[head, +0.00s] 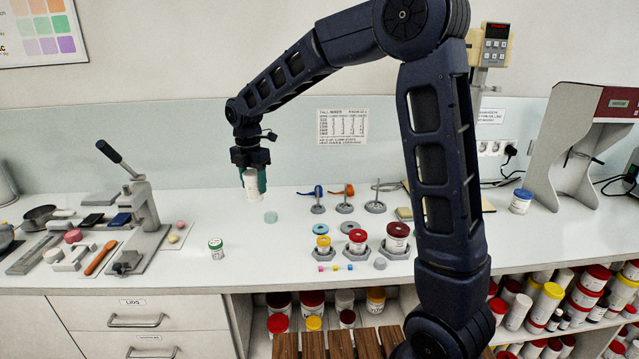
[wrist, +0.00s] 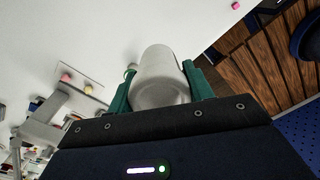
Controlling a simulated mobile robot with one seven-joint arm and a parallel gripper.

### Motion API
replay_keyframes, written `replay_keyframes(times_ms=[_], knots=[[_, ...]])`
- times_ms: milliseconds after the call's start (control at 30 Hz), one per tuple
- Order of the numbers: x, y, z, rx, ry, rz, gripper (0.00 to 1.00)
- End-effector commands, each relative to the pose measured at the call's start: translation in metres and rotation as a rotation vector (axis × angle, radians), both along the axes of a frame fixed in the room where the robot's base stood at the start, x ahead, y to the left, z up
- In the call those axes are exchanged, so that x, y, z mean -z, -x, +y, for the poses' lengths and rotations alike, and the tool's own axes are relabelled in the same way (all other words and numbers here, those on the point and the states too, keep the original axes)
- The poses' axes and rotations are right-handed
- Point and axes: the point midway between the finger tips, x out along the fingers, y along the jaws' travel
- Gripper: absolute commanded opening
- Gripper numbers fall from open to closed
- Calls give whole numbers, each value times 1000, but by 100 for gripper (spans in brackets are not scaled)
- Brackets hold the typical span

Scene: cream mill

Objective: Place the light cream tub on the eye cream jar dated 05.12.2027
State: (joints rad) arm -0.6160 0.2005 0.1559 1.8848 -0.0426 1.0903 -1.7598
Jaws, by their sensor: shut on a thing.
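My gripper (head: 249,176) is shut on a white tub (head: 253,187) and holds it above the counter; no writing can be read on it. In the wrist view the green fingers (wrist: 160,80) grip the tub (wrist: 163,75) from both sides. A small white jar with a green lid (head: 216,248) stands on the counter, below and left of the held tub. A blue-lidded jar (head: 521,201) stands far right. No date is legible, so I cannot tell which is the eye cream jar.
A pale green disc (head: 271,217) lies on the counter under the tub. A lever press (head: 140,205) and hand tools crowd the left. Small grey stands (head: 318,203) are behind the jars. The counter around the green-lidded jar is clear. Shelves (head: 255,330) are below.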

Motion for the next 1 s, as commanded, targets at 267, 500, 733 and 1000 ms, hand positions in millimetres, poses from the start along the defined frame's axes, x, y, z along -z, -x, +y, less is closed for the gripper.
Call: replay_keyframes(times_ms=[267, 500, 733, 1000], knots=[[-1, -6, -4, 9, 1, 0, 27], [3, -60, -50, 100, 0, 1, 27], [9, -127, -126, 222, 0, 0, 27], [17, -189, -227, 363, 0, 0, 27]])
